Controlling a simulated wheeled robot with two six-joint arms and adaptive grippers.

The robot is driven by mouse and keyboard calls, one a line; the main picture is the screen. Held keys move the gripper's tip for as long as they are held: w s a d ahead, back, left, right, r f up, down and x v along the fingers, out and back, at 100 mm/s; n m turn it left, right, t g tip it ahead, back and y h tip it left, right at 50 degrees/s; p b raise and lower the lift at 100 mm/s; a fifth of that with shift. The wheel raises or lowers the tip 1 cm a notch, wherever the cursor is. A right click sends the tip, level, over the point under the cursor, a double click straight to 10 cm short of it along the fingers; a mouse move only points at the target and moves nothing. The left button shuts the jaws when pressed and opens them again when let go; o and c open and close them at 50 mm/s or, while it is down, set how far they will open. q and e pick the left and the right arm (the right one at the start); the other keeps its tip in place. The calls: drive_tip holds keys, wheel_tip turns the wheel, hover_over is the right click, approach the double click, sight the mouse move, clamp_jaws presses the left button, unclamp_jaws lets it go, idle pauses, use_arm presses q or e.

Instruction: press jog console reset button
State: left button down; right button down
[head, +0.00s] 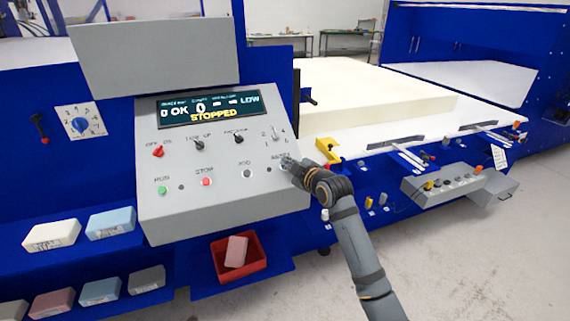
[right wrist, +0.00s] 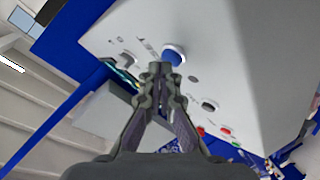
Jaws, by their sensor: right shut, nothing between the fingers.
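The grey jog console (head: 225,130) has a lit screen (head: 208,107) reading "OK", "0", "LOW" and "STOPPED". Its lower row holds a green button (head: 162,190), a red button (head: 206,182) and a silver button (head: 246,173). A label that looks like "RESET" is at the right end, and my right gripper (head: 287,163) covers the spot below it. In the right wrist view a blue round button (right wrist: 174,53) shows just beyond the shut fingertips (right wrist: 160,68). I cannot tell whether they touch it. My left gripper is out of view.
A large cream foam block (head: 370,88) lies on the white bed behind the console. A red bin (head: 262,268) with a pink block sits below. Coloured foam samples (head: 110,222) lie on shelves at left. A small grey button box (head: 440,185) stands at right.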

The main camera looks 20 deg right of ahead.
drive_tip(key=shift+s+r, duration=0.15)
drive_tip(key=shift+r, duration=0.3)
drive_tip(key=shift+s, duration=0.15)
drive_tip(key=shift+r+p, duration=0.3)
drive_tip(key=shift+p, duration=0.25)
drive_tip(key=s+r+p, duration=0.1)
drive_tip(key=p, duration=0.1)
drive_tip(key=s+r+p, duration=0.1)
drive_tip(key=r+p, duration=0.1)
drive_tip(key=shift+s+r, duration=0.25)
drive_tip(key=shift+r, duration=0.05)
